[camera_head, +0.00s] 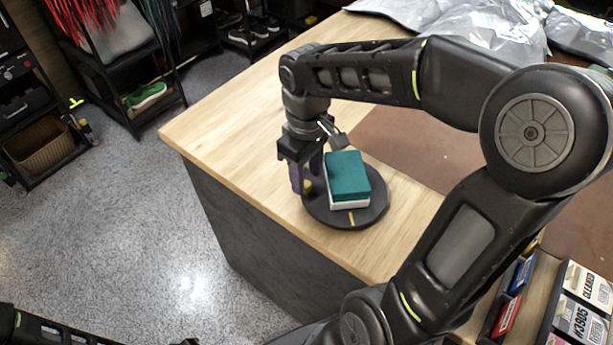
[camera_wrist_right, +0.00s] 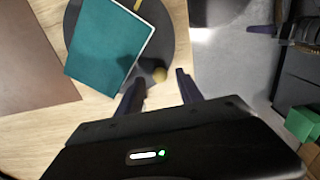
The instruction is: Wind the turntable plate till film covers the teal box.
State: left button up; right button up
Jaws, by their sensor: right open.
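The teal box (camera_head: 347,175) with a white lower part sits on the dark round turntable plate (camera_head: 375,210) near the table's corner. Its teal top is bare in both views, and it also shows in the right wrist view (camera_wrist_right: 108,45). A small yellowish knob (camera_wrist_right: 160,74) stands near the plate's rim; it also shows in the head view (camera_head: 307,187). My right gripper (camera_head: 302,182) is open, pointing down at the plate's left edge. In the right wrist view its fingertips (camera_wrist_right: 159,86) lie either side of the knob, without visible contact. My left gripper is out of view; part of its arm shows.
The wooden table (camera_head: 245,115) has bare room left of the plate. A brown mat (camera_head: 400,145) lies behind it, with silvery plastic wrapping (camera_head: 470,35) at the far side. A holder with labelled cards (camera_head: 585,300) is at lower right. Shelves stand beyond the floor at left.

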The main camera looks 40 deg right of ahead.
jog(key=shift+f, duration=0.95)
jog(key=shift+c, duration=0.4)
grip_shut()
dwell(0.3)
